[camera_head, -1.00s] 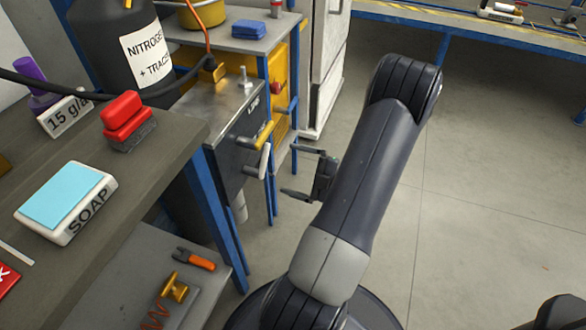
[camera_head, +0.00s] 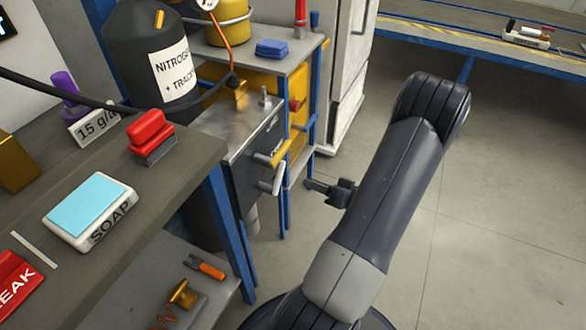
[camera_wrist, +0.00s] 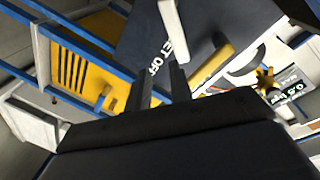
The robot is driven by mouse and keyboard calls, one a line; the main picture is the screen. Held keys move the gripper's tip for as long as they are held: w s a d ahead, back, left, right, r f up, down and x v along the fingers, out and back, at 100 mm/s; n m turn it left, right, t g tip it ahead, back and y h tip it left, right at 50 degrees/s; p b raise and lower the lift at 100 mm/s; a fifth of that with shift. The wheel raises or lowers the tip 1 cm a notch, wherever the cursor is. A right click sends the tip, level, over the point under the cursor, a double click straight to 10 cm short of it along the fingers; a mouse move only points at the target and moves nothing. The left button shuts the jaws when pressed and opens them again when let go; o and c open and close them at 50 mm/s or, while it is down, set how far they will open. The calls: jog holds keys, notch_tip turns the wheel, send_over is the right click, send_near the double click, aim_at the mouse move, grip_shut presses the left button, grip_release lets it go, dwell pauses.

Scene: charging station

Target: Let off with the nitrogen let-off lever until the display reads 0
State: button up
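A dark valve panel (camera_head: 262,160) carries a yellow lever (camera_head: 280,153) and a white lever (camera_head: 278,178) below it. In the wrist view the panel shows "ET OFF" lettering (camera_wrist: 165,48), the white lever (camera_wrist: 172,18) at the top and the yellow lever (camera_wrist: 212,68) to its right. My gripper (camera_head: 314,185) is to the right of the levers in the head view, apart from both. In the wrist view a gap shows between its fingers (camera_wrist: 163,85), with nothing held. A tilted display (camera_wrist: 290,88) seems to read about 0.5; its digits are small.
A black nitrogen cylinder (camera_head: 150,65) stands behind the panel, with an orange hose. Blue frame posts (camera_head: 225,215) stand close by the panel. Floor at right is clear.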

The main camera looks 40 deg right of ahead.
aim_at(279, 178)
jog(key=m, duration=0.4)
jog(key=shift+s+d+r+m+h+p, duration=0.1)
jog(key=shift+d+r+m+h+p, duration=0.05)
jog(key=shift+d+m+h+p, duration=0.15)
jog(key=shift+c, duration=1.4)
jog(key=m, duration=0.4)
jog(key=shift+s+d+m+h, duration=0.1)
jog(key=shift+d+m+h, duration=0.1)
jog(key=shift+m+h, duration=0.1)
grip_shut()
jog(key=w+f+m+b, duration=0.2)
jog(key=w+f+m, duration=0.1)
jog(key=w+m, duration=0.65)
jog(key=shift+g+h, duration=0.4)
jog(key=shift+g, duration=0.1)
jog(key=shift+s+a+r, duration=0.4)
jog(key=shift+a+r, duration=0.4)
jog(key=shift+r, duration=0.05)
jog(key=shift+s+a+r, duration=0.35)
jog(key=shift+a+r, duration=0.4)
jog(key=shift+r, duration=0.05)
